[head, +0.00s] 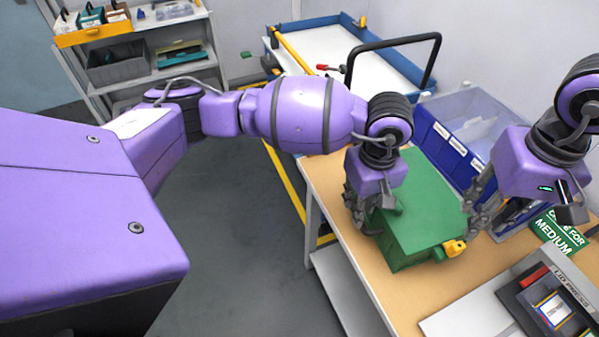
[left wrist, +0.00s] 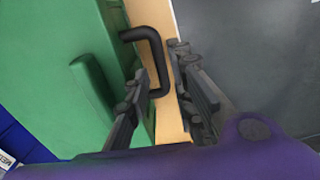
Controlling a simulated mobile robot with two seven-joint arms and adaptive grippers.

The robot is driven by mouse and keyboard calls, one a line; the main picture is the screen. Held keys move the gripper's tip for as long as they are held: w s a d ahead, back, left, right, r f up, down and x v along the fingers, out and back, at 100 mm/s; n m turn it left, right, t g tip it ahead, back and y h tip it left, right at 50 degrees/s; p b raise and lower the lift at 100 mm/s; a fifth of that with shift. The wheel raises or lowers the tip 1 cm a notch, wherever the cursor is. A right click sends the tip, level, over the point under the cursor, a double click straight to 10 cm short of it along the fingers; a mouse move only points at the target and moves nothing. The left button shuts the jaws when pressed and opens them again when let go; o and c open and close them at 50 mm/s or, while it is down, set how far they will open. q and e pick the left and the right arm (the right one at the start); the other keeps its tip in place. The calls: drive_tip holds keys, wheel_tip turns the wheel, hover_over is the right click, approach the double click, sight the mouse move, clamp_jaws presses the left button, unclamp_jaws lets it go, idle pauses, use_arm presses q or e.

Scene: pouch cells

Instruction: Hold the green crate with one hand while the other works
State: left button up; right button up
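The green crate (head: 425,205) stands on the wooden bench with its green top facing up. A yellow latch (head: 455,247) sits at its near right corner. My left gripper (head: 362,222) is at the crate's left side. In the left wrist view, the crate (left wrist: 50,60) fills the left, and its black handle (left wrist: 155,55) reaches between the spread fingers of my left gripper (left wrist: 168,95). A gap shows beside the handle, so the gripper is open. My right gripper (head: 474,215) is low at the crate's right edge; whether its fingers are apart is unclear.
Blue bins (head: 447,148) stand behind the crate. A green sign (head: 560,232) and a lid press (head: 555,300) are on the right. A blue-rimmed cart (head: 330,60) stands at the back. Bare bench (head: 420,295) shows in front of the crate.

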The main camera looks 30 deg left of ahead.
use_arm(q)
wheel_tip(320, 180, down, 5)
drive_tip(key=shift+f, duration=0.1)
idle(0.3)
clamp_jaws()
drive_tip(key=shift+d, duration=0.1)
